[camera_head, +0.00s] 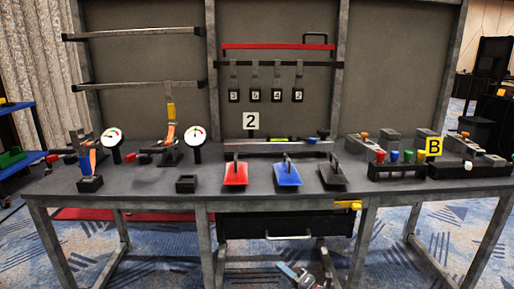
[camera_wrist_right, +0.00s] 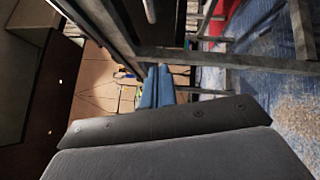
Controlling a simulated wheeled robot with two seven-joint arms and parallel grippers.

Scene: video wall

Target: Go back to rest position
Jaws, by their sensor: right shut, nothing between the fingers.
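My right gripper (camera_head: 296,274) shows at the bottom edge of the head view, low in front of the workbench (camera_head: 130,192) and below its top. In the right wrist view its two blue fingers (camera_wrist_right: 157,84) lie together with nothing between them. Metal frame bars (camera_wrist_right: 215,58) cross close beyond the fingers in that view. My left gripper is in neither view.
The bench holds a red plate (camera_head: 235,174), a blue plate (camera_head: 287,174) and a dark plate (camera_head: 332,176) with handles. A dark drawer (camera_head: 285,224) hangs under the bench above my right gripper. Patterned carpet (camera_head: 170,262) is open in front.

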